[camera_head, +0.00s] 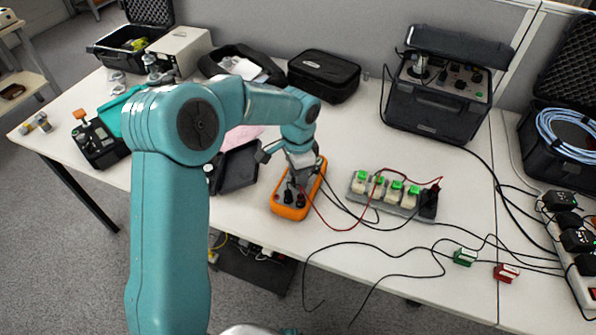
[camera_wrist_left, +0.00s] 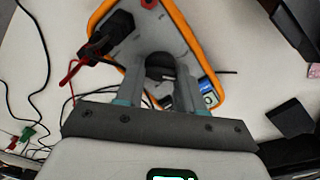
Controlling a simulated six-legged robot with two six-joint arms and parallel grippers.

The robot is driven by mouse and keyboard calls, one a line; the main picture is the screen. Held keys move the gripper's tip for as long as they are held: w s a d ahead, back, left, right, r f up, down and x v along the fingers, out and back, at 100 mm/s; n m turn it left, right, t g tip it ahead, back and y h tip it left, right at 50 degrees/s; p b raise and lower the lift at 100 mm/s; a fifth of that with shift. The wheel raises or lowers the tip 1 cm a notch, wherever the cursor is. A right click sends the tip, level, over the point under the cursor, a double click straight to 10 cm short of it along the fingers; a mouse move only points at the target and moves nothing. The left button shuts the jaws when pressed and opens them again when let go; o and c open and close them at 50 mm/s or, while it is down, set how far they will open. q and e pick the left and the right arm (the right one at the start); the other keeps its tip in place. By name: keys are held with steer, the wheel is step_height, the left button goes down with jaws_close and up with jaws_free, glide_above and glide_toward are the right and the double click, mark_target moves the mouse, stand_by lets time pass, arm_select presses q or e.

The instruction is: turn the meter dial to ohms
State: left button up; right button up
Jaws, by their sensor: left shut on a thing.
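The orange and grey meter (camera_head: 291,209) lies on the white table near its front edge. It also shows in the left wrist view (camera_wrist_left: 182,25), with black and red plugs (camera_wrist_left: 112,30) at one end. My left gripper (camera_head: 300,172) reaches down over the meter. In the left wrist view its two fingers (camera_wrist_left: 160,75) are shut on the dark round dial (camera_wrist_left: 160,67). Part of the lit display (camera_wrist_left: 208,97) shows beside one finger. My right gripper is not in view.
A grey block with green-topped terminals (camera_head: 392,193) stands right of the meter, wired by red and black leads. A dark tray (camera_head: 238,168) lies close on the left. Green (camera_head: 465,257) and red (camera_head: 506,272) clips lie at front right. Black cases line the back.

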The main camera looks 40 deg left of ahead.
arm_select(q)
steer(key=shift+m, duration=0.3)
steer(key=o, duration=1)
steer(key=shift+o, duration=0.2)
steer(key=shift+r, duration=0.1)
step_height(320, 180, up, 16)
steer(key=p, duration=0.2)
steer(key=shift+r, duration=0.1)
